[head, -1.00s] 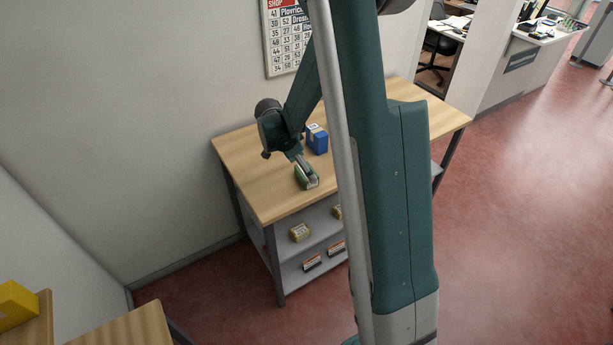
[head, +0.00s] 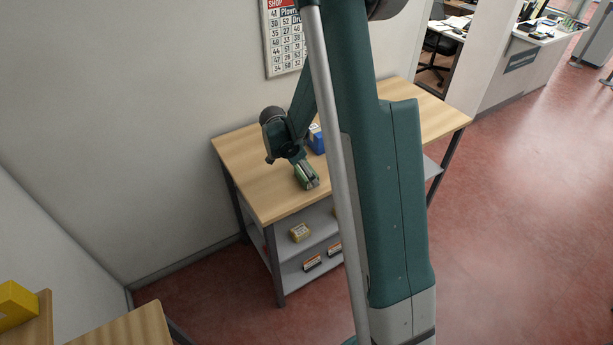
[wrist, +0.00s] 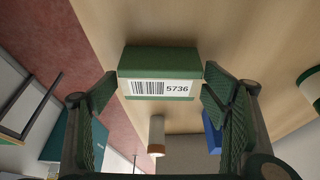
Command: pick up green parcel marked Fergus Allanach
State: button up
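A green parcel (head: 312,186) sits on the wooden counter top (head: 262,188), near its front edge. In the wrist view the green parcel (wrist: 158,61) shows a white label with a barcode and the number 5736; no name is readable. My gripper (wrist: 160,85) is open, with one finger at each side of the parcel. Narrow gaps seem to show between the fingertips and its sides. In the head view my gripper (head: 305,175) is down at the parcel and partly covers it.
A blue parcel (head: 317,139) stands just behind my gripper, partly hidden by my arm. Shelves below hold a yellowish parcel (head: 299,232) and a white-and-orange box (head: 312,263). A yellow box (head: 15,304) is at lower left. The counter's left part is clear.

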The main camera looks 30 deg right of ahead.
jog(key=c, duration=0.8)
jog(key=shift+r, duration=0.1)
jog(key=shift+r, duration=4.9)
